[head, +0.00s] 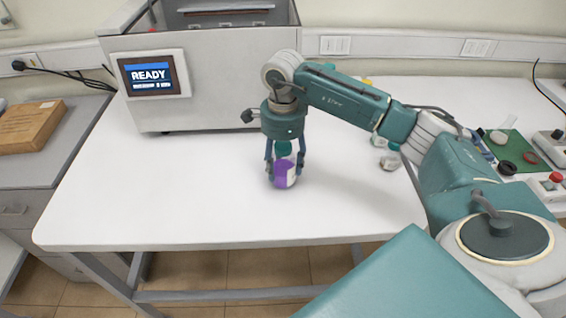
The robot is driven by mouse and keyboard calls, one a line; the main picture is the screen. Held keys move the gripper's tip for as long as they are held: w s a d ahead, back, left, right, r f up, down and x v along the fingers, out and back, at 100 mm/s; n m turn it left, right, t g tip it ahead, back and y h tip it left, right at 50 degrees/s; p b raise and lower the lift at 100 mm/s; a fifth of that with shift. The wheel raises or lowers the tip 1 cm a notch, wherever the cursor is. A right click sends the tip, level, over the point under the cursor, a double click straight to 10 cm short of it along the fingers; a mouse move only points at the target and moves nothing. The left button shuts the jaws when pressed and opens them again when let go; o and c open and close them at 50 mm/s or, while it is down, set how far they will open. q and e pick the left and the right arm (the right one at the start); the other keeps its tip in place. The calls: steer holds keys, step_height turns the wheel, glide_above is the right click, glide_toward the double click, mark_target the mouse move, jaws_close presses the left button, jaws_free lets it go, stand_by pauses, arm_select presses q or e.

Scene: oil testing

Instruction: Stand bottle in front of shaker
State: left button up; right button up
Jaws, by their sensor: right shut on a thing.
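The bottle (284,176) has a purple and white body and a teal cap. It is upright over the white table, in front of the shaker. My right gripper (285,169) points down and is shut on the bottle, with a finger on each side of it. I cannot tell whether the bottle's base touches the table. The shaker (222,80) is a large grey box at the back of the table, with a screen (150,75) reading READY on its left front. My right arm covers part of the shaker's right side. My left gripper is not in view.
The white table (140,200) is clear at the left and front. Small containers (390,162) stand right of the bottle, partly behind my arm. A green mat (510,150) with small items lies at the far right.

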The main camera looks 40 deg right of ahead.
mark_target(283, 145)
steer(key=o, duration=1.5)
steer(key=shift+o, duration=0.2)
step_height(283, 145, up, 11)
steer(key=shift+r+b, duration=0.15)
steer(key=shift+b, duration=0.8)
steer(key=shift+r, duration=0.45)
